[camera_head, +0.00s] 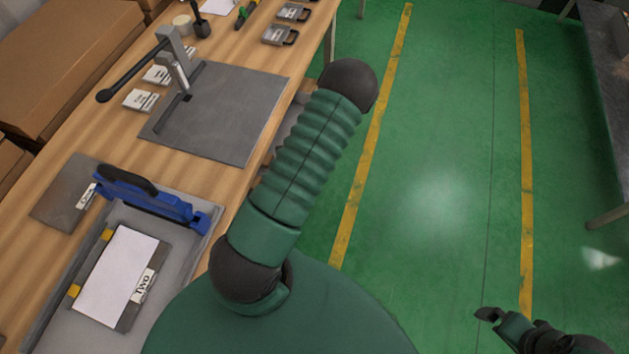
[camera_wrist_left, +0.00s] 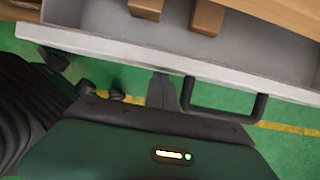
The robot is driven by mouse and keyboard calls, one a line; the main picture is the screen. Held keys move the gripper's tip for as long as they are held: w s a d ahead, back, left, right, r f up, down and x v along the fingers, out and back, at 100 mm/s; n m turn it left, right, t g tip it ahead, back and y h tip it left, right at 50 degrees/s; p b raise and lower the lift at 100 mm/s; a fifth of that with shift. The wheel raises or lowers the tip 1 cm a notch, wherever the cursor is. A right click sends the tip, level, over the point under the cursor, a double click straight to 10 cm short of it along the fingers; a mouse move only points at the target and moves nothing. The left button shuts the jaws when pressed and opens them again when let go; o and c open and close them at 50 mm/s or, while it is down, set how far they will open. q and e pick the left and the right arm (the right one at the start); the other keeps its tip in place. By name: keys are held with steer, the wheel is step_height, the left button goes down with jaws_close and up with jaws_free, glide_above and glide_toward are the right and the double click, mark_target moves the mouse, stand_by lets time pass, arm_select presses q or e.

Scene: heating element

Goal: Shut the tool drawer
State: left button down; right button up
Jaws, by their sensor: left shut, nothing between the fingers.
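The tool drawer stands open in the left wrist view, its pale front panel (camera_wrist_left: 130,48) running across the picture and a dark bar handle (camera_wrist_left: 225,115) on its outer side. Brown blocks (camera_wrist_left: 207,17) show inside its grey tray. My left gripper (camera_wrist_left: 161,88) is shut and empty, with its fingers near the outer face of the front panel, left of the handle; I cannot tell whether they touch. In the head view my green left arm hides most of the drawer; a grey part (camera_head: 285,125) shows beside the bench edge. My right gripper (camera_head: 490,314) is low at the right, over the floor.
The wooden bench (camera_head: 75,140) holds a grey plate (camera_head: 225,115) with a lever press, a blue clamp (camera_head: 150,198) and a sheet of white paper (camera_head: 120,272). Green floor (camera_head: 430,140) with yellow lines lies clear to the right. A dark table (camera_head: 600,80) stands far right.

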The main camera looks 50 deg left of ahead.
arm_select(q)
steer(key=s+a, duration=0.1)
steer(key=a, duration=0.1)
steer(key=s+a, duration=0.1)
steer(key=a, duration=0.1)
steer(key=s+a, duration=0.2)
steer(key=shift+a+p, duration=0.3)
steer(key=shift+r, duration=0.1)
